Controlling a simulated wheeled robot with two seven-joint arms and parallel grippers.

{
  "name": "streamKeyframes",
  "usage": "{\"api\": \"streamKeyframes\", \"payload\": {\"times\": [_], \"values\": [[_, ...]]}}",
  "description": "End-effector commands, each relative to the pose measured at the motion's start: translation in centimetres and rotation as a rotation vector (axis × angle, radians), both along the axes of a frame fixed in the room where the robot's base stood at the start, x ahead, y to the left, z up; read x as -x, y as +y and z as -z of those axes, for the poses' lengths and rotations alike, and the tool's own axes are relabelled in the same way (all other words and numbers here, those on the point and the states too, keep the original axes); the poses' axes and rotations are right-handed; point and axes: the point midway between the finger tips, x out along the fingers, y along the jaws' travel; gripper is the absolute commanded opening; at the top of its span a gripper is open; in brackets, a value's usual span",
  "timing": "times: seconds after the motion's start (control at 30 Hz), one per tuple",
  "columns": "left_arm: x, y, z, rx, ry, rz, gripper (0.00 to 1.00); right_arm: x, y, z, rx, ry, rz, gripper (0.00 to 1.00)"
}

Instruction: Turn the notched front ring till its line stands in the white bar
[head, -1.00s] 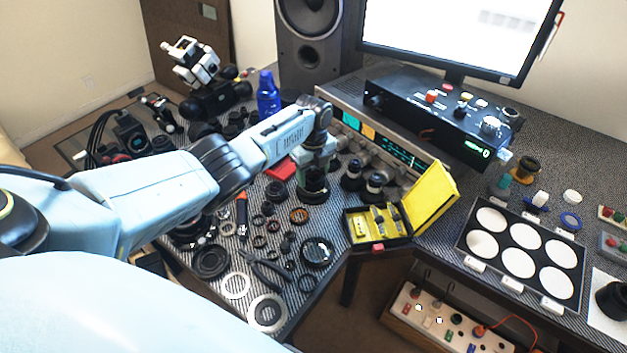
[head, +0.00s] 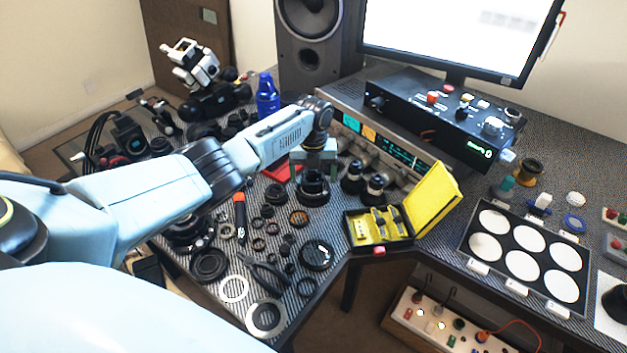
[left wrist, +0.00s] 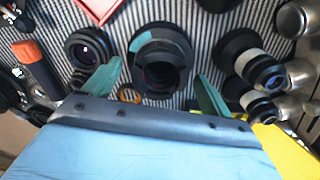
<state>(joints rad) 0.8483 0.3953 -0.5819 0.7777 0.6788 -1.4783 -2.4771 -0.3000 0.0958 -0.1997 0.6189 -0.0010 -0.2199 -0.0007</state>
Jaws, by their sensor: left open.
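A black lens (head: 313,189) stands upright on the striped mat, left of the receiver. In the left wrist view I look down on its dark front ring (left wrist: 160,47) and round opening, with a teal patch on the ring's upper left. I cannot make out the ring's line or the white bar. My left gripper (head: 314,170) is above the lens, open and empty. Its two green fingers (left wrist: 158,78) show on either side of the lens's lower part in the wrist view, apart from it. My right gripper is not in view.
Two small eyepiece-like parts (head: 374,187) stand close right of the lens. A yellow-lidded box (head: 407,241) is at the mat's front edge. Loose rings, pliers (head: 262,266) and an orange-handled tool (head: 240,210) lie nearer. A receiver (head: 400,150) and blue bottle (head: 268,97) are behind.

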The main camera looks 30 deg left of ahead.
Motion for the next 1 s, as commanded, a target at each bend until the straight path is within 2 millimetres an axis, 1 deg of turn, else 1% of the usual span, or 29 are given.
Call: {"api": "streamKeyframes", "payload": {"times": [0.07,0.17,0.4,0.6,0.7,0.8,1.0], "values": [[-0.1,0.1,-0.7,0.000,-0.002,-0.001,0.84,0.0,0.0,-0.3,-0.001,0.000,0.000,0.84],[-0.1,0.1,-2.4,-0.001,-0.003,0.000,0.84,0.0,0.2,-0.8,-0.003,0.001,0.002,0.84],[-0.1,0.1,-7.9,0.000,-0.006,0.001,0.84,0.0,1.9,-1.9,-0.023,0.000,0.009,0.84],[-0.1,0.1,-11.5,-0.001,-0.004,0.001,0.84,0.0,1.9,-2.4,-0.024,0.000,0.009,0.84],[-0.1,0.0,-12.6,0.001,-0.003,0.000,0.84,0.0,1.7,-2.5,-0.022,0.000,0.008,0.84],[0.0,0.0,-13.1,0.000,-0.001,0.000,0.84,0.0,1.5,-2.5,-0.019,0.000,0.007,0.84],[0.0,0.0,-13.3,0.000,0.000,0.000,0.84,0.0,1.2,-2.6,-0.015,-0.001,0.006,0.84]]}}
